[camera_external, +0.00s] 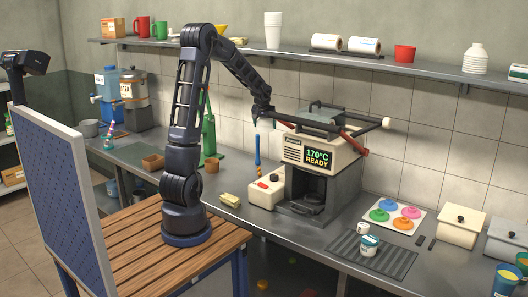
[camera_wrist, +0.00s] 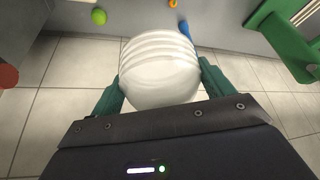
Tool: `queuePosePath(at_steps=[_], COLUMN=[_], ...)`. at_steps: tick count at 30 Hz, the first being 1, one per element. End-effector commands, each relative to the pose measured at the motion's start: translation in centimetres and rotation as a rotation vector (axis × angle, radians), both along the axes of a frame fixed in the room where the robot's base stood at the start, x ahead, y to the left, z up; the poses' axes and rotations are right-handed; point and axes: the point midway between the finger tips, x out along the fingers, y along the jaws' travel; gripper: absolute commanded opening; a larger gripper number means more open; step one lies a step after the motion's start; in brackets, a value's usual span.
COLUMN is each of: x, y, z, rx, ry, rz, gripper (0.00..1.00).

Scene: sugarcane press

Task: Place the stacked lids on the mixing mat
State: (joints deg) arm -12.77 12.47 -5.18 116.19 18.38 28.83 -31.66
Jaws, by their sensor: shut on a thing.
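My gripper (camera_wrist: 160,82) is shut on a white, ribbed, rounded stack (camera_wrist: 160,60) that looks like the stacked lids, with one green finger on each side. In the external view my gripper (camera_external: 262,112) is high above the counter, left of the press machine; the held stack cannot be made out there.
The machine (camera_external: 325,160) reading "170°C READY" and its long horizontal handle stand between my gripper and the dark mat. A white tray (camera_external: 383,205) with several coloured discs lies behind the mat. A green press (camera_external: 209,135) stands left.

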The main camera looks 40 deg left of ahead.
Motion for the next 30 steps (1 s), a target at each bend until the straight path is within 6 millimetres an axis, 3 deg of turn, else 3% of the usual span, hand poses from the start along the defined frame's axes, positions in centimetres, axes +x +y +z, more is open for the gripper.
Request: queuePosePath(at_steps=[3, 14, 21, 30], x=[0.2, -1.9, -5.2, -10.5], y=[5.4, 21.0, 30.8, 41.8], z=[-0.4, -1.8, -2.7, -3.7], rx=[0.000, 0.001, 0.002, 0.003], ry=[-0.003, -0.007, -0.009, -0.013], rz=[0.052, 0.191, 0.279, 0.378], gripper=[0.58, 0.58, 0.58, 0.58])
